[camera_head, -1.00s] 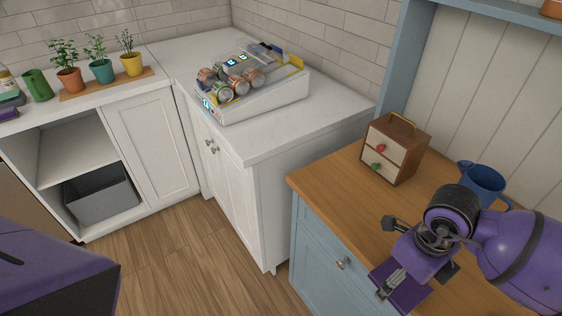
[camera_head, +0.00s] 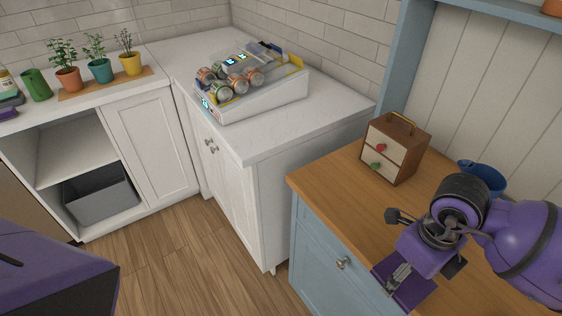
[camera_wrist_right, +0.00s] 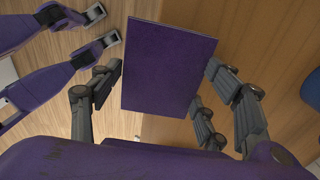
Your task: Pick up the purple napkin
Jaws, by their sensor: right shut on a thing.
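The purple napkin (camera_head: 417,291) is a flat dark purple rectangle at the front edge of the wooden counter in the head view. My right gripper (camera_head: 408,279) is shut on it, and its purple body hides part of it. In the right wrist view the napkin (camera_wrist_right: 168,65) fills the space between the dark fingers of my right gripper (camera_wrist_right: 160,90). There it spans floor and wooden top; I cannot tell its exact height above the top.
A small wooden drawer box (camera_head: 395,147) and a blue mug (camera_head: 481,177) stand on the wooden counter (camera_head: 345,185) behind my right arm. A white counter (camera_head: 340,107) with a can display (camera_head: 250,93) lies further back. Floor (camera_head: 190,255) is clear at centre left.

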